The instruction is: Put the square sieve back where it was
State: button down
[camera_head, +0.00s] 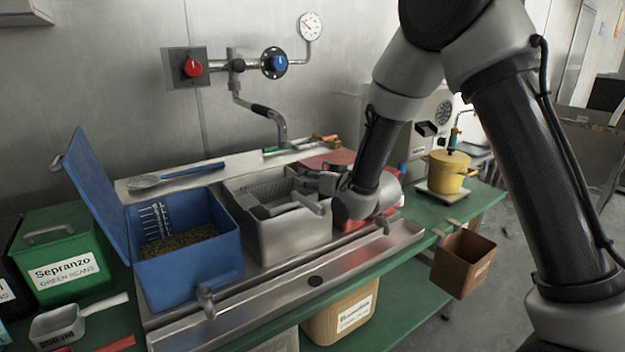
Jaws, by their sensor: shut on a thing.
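The square sieve (268,192), grey with a mesh, is at the open top of a steel box (293,240) in the middle of the counter. I cannot tell whether it rests in the box or is held just above its floor. My gripper (312,190) reaches in from the right over the box's right rim. It is shut on the sieve near its right side. The fingertips and the exact grip are hard to make out among the grey parts.
A blue bin (190,275) with an open lid and beans stands left of the steel box. A spoon (145,183) lies behind it. A green Sepranzo box (62,262) and a white scoop (62,325) are at left. A yellow pot (447,172) stands right. A wall pipe (275,122) hangs behind.

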jog(key=shift+f, duration=0.3)
jog(key=c, duration=1.1)
grip_release()
jog(key=shift+f, duration=0.1)
jog(key=shift+r, duration=0.2)
jog(key=v, duration=0.7)
jog(key=shift+s+d+r, duration=0.2)
jog(key=shift+r, duration=0.1)
jog(key=shift+s+d, duration=0.1)
